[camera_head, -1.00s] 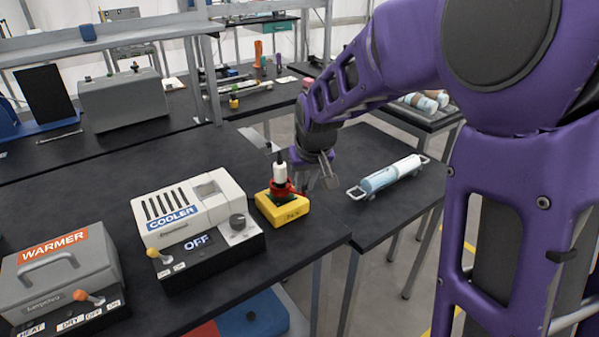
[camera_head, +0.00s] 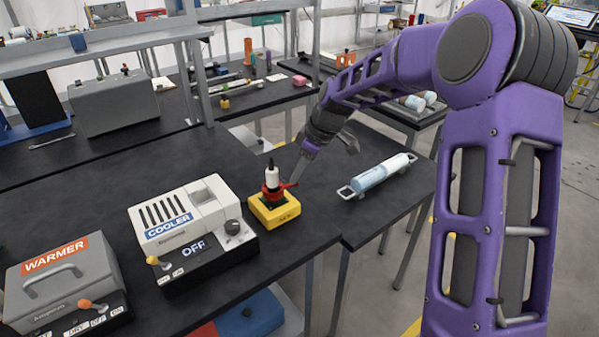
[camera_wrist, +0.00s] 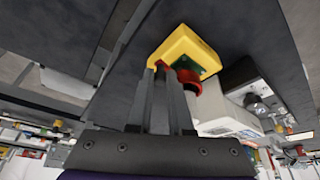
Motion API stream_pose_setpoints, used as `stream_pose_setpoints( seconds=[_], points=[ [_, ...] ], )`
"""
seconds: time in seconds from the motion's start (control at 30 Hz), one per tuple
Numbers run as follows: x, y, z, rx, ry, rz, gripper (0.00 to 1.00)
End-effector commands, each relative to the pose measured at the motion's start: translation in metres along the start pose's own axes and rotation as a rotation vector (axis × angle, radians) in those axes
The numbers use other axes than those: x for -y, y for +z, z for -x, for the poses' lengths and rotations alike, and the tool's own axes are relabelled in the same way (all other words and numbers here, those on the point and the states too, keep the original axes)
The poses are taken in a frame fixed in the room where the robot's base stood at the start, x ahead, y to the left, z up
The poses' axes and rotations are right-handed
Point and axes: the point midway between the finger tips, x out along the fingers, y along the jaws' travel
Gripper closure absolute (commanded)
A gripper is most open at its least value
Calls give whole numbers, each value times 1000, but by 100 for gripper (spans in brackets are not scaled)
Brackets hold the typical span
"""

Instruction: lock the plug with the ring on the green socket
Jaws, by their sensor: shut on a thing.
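The white plug (camera_head: 272,178) with a black top stands upright in the yellow socket block (camera_head: 276,212) on the dark table, right of the cooler. The red ring (camera_head: 271,191) sits around the plug's lower part, and its tab points right toward my gripper (camera_head: 297,177). In the wrist view the yellow block (camera_wrist: 190,42) appears upside down, with the green socket face (camera_wrist: 210,66) and red ring (camera_wrist: 188,76) beside my fingers. My gripper (camera_wrist: 164,80) is shut on the ring's red tab. The plug is mostly hidden there by the fingers.
The cooler (camera_head: 183,219) stands close left of the block, with the warmer (camera_head: 61,277) farther left. A light-blue and white cylinder with handles (camera_head: 378,176) lies on the right-hand table. Bare table lies behind the block.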

Motion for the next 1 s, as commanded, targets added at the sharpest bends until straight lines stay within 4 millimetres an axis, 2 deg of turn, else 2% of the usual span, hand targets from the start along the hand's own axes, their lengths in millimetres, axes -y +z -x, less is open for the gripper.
stream_pose_setpoints(
  seconds=[0.4,0.97,1.0],
  points=[
    [-9,-8,-4,1,-75,179,100],
    [-10,-10,-5,1,-85,207,100],
    [-10,-10,-5,1,-85,207,78]
  ],
)
